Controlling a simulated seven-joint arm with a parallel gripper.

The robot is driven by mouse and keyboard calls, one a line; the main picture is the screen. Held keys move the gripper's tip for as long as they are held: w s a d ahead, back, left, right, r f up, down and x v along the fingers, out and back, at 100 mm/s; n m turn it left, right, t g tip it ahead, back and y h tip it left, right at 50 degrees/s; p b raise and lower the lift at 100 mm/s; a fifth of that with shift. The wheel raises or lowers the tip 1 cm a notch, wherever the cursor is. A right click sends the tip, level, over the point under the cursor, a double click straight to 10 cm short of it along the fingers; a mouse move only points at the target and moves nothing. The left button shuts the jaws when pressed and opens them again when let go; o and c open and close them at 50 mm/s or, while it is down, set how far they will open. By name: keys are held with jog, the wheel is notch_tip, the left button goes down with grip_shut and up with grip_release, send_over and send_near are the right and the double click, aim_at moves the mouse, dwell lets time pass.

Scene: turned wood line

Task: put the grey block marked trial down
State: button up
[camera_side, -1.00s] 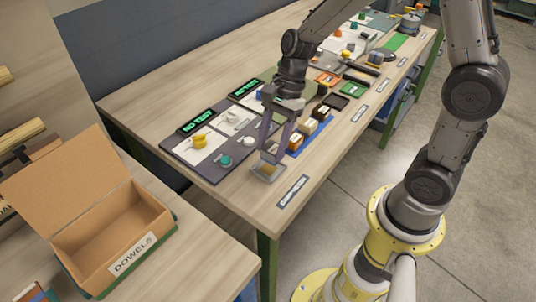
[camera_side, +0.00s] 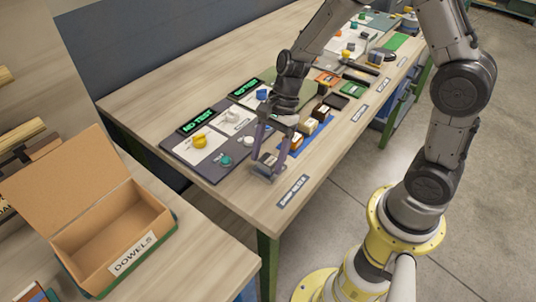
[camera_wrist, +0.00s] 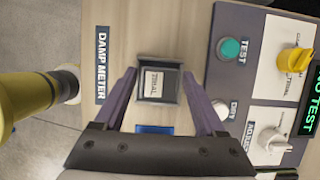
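The grey block marked TRIAL (camera_wrist: 160,83) shows label up between the two fingers of my gripper (camera_wrist: 160,72) in the wrist view. A dark, low-walled square holder (camera_wrist: 158,101) shows around it. In the side view the block (camera_side: 268,159) is low over the table near its front edge, with my gripper (camera_side: 268,167) reaching down around it.
A dark panel with dials and green NO TEST displays (camera_side: 197,121) lies beside the holder. Several small blocks stand on a blue mat (camera_side: 317,137) to the right. A DAMP METER label (camera_side: 292,191) lies at the table edge. An open DOWELS box (camera_side: 158,218) stands on the nearer table.

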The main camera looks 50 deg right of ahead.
jog(key=shift+o, duration=0.3)
jog(key=v, duration=1.2)
jog(key=s+d+r+n+t+h, duration=0.1)
jog(key=s+r+n+t+h, duration=0.1)
jog(key=s+n, duration=0.6)
jog(key=s+d+r+n+t+h, duration=0.1)
jog(key=s+r+n+t+h, duration=0.1)
jog(key=s+r+n, duration=0.3)
jog(key=s+n+t, duration=0.1)
jog(key=s+n, duration=0.2)
jog(key=n, duration=0.2)
jog(key=shift+s+d+t, duration=0.3)
jog(key=shift+d, duration=0.05)
dwell(0.7)
